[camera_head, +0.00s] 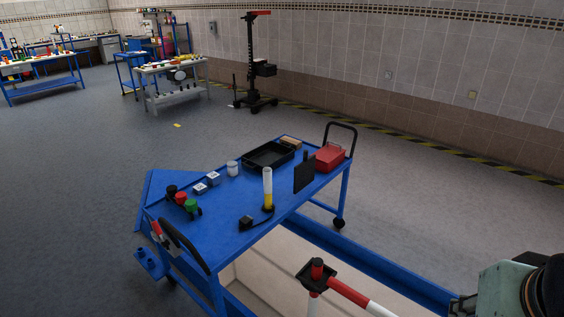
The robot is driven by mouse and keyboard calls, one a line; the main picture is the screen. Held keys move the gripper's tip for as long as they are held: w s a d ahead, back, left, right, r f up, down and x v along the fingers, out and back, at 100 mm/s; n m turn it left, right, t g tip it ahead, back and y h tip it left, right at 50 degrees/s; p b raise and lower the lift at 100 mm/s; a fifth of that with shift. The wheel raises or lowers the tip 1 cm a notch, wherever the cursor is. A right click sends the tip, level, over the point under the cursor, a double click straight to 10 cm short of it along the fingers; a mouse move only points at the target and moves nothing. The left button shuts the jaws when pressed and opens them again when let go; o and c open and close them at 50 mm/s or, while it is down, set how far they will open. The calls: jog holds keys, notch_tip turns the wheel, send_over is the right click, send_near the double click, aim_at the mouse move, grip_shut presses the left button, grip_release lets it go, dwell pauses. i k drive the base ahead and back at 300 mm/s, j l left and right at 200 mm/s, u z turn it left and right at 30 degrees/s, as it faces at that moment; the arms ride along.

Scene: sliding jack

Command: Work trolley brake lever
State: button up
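The blue work trolley (225,240) stands in the middle of the view, with black push handles at both ends. A small red-and-white piece (157,230) sits by its near left handle and may be the brake lever; I cannot tell its setting. A blue bracket (148,263) juts out below it. Part of my arm, a pale green housing with a black ring, shows at the lower right corner. Dark parts beside it may be my gripper (462,305), partly cut off by the frame's bottom edge. It is apart from the trolley's left end, and its opening is unclear.
The trolley top carries a black tray (268,156), red box (330,157), yellow-and-white cylinder (267,189) and several small items. A red-and-white barrier (347,292) with a post stands in front. Blue floor edging (370,262) runs behind it. Open floor lies left.

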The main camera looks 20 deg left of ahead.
aim_at(164, 243)
jog(key=k+j, duration=0.15)
jog(key=j, duration=0.55)
jog(key=k+j, duration=0.2)
jog(key=j, duration=0.45)
jog(key=k+j, duration=0.15)
jog(key=j, duration=0.55)
jog(key=k+j, duration=0.15)
jog(key=j, duration=0.5)
jog(key=k+j, duration=0.2)
jog(key=j, duration=0.5)
jog(key=k+j, duration=0.15)
jog(key=j, duration=0.5)
jog(key=k+j, duration=0.15)
jog(key=j, duration=0.55)
jog(key=k+j, duration=0.15)
jog(key=j, duration=0.55)
